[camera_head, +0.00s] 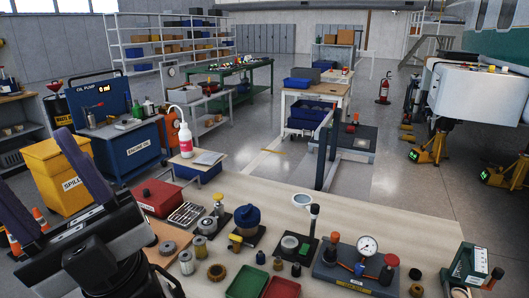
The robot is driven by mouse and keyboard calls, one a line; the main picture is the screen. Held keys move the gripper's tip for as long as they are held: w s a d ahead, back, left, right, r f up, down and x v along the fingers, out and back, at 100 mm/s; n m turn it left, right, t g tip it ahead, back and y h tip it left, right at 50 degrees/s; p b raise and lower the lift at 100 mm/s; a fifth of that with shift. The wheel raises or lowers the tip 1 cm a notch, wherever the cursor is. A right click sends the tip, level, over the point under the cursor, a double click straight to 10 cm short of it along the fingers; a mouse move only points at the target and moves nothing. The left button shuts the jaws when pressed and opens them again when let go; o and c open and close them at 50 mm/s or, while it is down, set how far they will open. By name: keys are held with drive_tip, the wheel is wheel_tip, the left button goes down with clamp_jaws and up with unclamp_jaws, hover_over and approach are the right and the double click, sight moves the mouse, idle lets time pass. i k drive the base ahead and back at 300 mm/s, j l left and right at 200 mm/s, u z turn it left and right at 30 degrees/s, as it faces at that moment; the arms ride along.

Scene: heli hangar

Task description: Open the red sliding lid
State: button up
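A red box (158,200) sits on the near workbench, at its left end. Its top is red and looks closed, with a small dark mark on it. I cannot tell from here where a sliding lid's edge runs. My gripper (36,160) is at the left edge, close to the camera, with its two dark fingers spread wide apart and pointing up and left in the picture. Nothing shows between the fingers except the background. The gripper is left of the red box and apart from it in the picture. The box's left lower side is partly near my gripper's body.
The workbench (390,222) is crowded: a tray of small tools (187,214), metal parts, a blue-capped item (247,217), a gauge block (355,268), a green tray (248,282) and a red tray (282,288). A white bottle (185,140) and yellow bin (60,175) stand behind.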

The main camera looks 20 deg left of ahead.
sight(158, 192)
drive_tip(key=u, duration=1.4)
drive_tip(key=i+j+z, duration=0.25)
drive_tip(key=i+j, duration=0.45)
drive_tip(key=j, duration=0.15)
